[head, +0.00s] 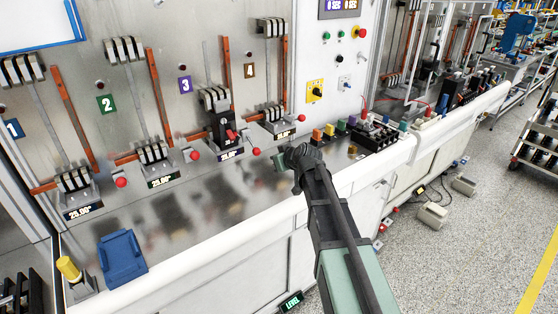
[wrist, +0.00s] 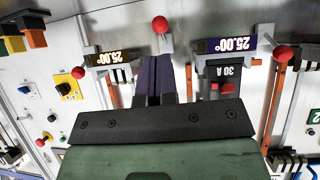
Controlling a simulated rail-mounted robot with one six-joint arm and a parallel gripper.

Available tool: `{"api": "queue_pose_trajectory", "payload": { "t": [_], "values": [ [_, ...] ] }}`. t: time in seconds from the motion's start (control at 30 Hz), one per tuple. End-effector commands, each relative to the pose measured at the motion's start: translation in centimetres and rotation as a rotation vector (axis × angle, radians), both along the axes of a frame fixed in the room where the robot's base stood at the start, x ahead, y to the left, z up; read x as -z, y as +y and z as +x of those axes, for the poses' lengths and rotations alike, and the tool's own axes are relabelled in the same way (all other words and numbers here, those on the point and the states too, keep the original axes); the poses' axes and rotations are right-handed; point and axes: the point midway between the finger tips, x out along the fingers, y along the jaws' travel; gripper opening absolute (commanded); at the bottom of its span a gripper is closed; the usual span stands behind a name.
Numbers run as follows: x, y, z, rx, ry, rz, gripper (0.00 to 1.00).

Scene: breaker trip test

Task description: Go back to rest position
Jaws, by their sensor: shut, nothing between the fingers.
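My gripper (head: 292,158) is over the front of the grey bench (head: 215,205), near station 4. In the wrist view its dark fingers (wrist: 153,80) are together with nothing between them. A black breaker (head: 222,130) sits in station 3, under the purple 3 label (head: 185,85); its 30 A marking (wrist: 228,71) shows upside down in the wrist view. Red ball knobs stand beside the stations, one by station 3 (head: 256,152) and one by station 4 (head: 301,118). The gripper appears apart from the breaker and knobs. The fingertips are hard to make out in the head view.
A blue tray (head: 122,258) and a yellow cylinder (head: 68,268) are at the front left. Several coloured blocks (head: 330,130) line the bench to the right. The control panel (head: 338,60) is behind them. Bare bench lies left of my gripper.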

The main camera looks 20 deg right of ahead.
Motion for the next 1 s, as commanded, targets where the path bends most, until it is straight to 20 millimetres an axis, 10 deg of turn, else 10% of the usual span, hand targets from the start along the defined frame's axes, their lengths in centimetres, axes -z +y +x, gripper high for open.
{"api": "queue_pose_trajectory", "payload": {
  "t": [0.17,0.43,0.6,1.0],
  "values": [
    [1.4,0.5,-1.7,0.029,0.136,0.085,0.0],
    [7.4,2.5,-22.7,0.268,0.85,0.012,0.0],
    [7.8,3.2,-30.7,0.346,0.996,-0.129,0.0],
    [7.8,4.1,-30.4,0.322,0.988,-0.137,0.0]
  ]
}}
